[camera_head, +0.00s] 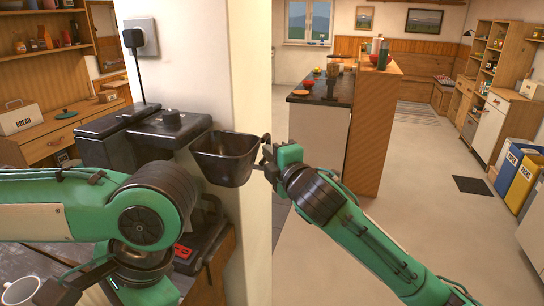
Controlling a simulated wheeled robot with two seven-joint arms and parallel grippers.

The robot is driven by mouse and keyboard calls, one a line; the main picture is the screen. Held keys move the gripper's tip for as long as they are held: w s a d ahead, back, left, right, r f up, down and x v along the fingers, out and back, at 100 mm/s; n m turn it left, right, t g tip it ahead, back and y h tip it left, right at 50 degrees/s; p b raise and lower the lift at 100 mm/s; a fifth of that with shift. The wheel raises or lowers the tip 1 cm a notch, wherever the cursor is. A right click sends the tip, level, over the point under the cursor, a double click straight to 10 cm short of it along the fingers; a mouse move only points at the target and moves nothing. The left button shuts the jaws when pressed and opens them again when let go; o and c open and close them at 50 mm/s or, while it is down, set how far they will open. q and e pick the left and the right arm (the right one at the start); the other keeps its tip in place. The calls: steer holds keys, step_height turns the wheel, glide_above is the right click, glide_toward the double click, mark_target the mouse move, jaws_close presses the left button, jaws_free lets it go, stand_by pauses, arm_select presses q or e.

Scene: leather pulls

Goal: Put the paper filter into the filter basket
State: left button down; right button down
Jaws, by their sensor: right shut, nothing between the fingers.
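The black filter basket (225,158) is swung out from the front of the dark coffee maker (172,128). Its top is open; I see no paper filter in it or elsewhere in view. My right gripper (265,153) is at the basket's right edge, shut with nothing between its fingers. I cannot tell whether it touches the basket. My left arm crosses the lower left in front of the machine. Dark parts at its end, seemingly my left gripper (58,291), show near the bottom edge; its fingers are not clear.
A wall socket (140,37) with a plugged-in cord is above the coffee maker. A white wall edge rises behind the basket. To the right, open floor (420,190) leads to a counter and bins.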

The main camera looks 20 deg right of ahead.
steer(key=shift+w, duration=0.1)
steer(key=shift+w+d+r+p, duration=0.1)
steer(key=shift+w+d+p, duration=0.45)
steer(key=shift+w, duration=0.2)
